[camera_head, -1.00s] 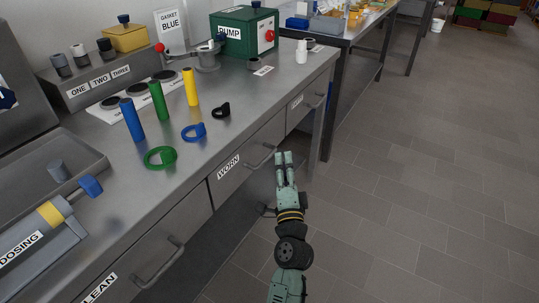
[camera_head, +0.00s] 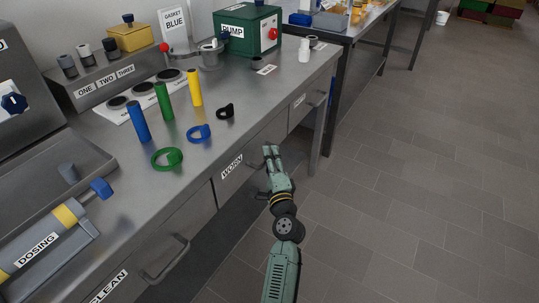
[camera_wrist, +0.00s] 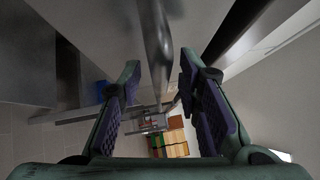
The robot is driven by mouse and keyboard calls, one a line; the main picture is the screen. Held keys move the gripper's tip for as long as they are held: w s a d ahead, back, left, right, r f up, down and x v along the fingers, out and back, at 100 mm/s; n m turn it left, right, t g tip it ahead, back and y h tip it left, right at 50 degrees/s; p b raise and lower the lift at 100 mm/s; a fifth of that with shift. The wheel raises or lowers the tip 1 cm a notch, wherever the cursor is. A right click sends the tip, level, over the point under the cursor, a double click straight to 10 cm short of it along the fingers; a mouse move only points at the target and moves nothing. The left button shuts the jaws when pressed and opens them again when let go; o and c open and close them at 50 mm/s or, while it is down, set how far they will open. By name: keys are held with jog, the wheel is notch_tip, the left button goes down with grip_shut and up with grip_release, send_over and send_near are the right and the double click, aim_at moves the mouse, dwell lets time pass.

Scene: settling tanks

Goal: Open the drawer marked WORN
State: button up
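The drawer marked WORN (camera_head: 229,187) is in the middle of the grey bench front, and its face looks flush with the bench. In the wrist view, a grey handle bar (camera_wrist: 155,45) stands between the two fingers of my gripper (camera_wrist: 160,75). The fingers are open, with a gap to the bar on both sides. I cannot tell how far the bar reaches in depth between them.
The drawer marked CLEAN (camera_head: 160,240) is nearer, with its own bar handle (camera_head: 168,262). Open tiled floor (camera_head: 430,180) lies to the right.

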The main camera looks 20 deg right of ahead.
jog(key=shift+w, duration=0.25)
grip_shut()
dwell(0.8)
